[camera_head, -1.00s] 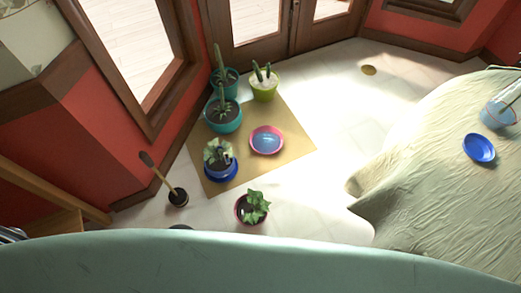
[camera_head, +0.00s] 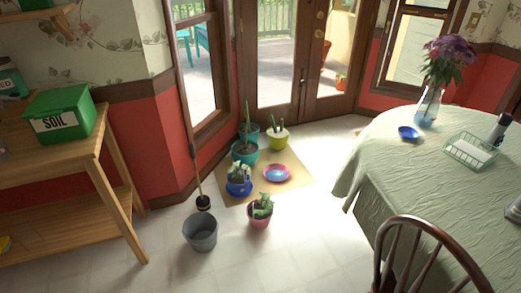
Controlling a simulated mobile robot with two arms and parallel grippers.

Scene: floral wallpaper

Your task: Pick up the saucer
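A shallow round saucer with a pink rim and blue inside (camera_head: 277,173) lies empty on the tan mat on the floor, right of the potted plants. Neither of my grippers is in view.
The tan mat (camera_head: 298,181) bears several potted plants. A grey bucket (camera_head: 201,233) and a pink-potted plant (camera_head: 260,212) stand in front. The table (camera_head: 390,168) and a wooden chair (camera_head: 433,228) are right; a wooden bench (camera_head: 118,197) with a green soil box (camera_head: 59,115) is left.

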